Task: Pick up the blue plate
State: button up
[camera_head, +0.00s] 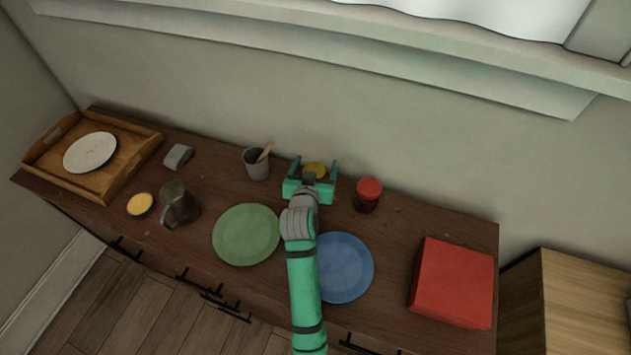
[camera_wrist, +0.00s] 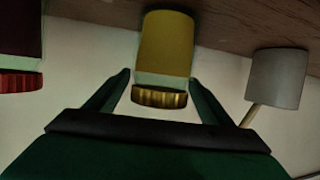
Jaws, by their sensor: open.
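The blue plate (camera_head: 345,268) lies flat on the dark wooden cabinet top, near its front edge, right of my forearm. My arm covers part of its left edge. My gripper (camera_head: 313,168) is open at the back of the cabinet top, beyond the plate and apart from it. In the wrist view the fingers (camera_wrist: 160,88) stand on either side of a yellow jar (camera_wrist: 168,45) with a gold lid. The jar also shows between the fingers in the head view (camera_head: 315,170). The blue plate is not in the wrist view.
A green plate (camera_head: 246,234) lies left of my arm. A red-lidded jar (camera_head: 368,194) and a grey cup (camera_head: 256,164) flank my gripper. A red box (camera_head: 452,282) sits right, a glass mug (camera_head: 179,204) and wooden tray (camera_head: 112,188) left. The wall is close behind.

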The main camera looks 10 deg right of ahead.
jog(key=shift+w+d+f, duration=0.1)
jog(key=shift+w+d, duration=0.05)
jog(key=shift+w, duration=0.1)
jog(key=shift+c, duration=0.5)
jog(key=c, duration=1.1)
jog(key=shift+c, duration=1.2)
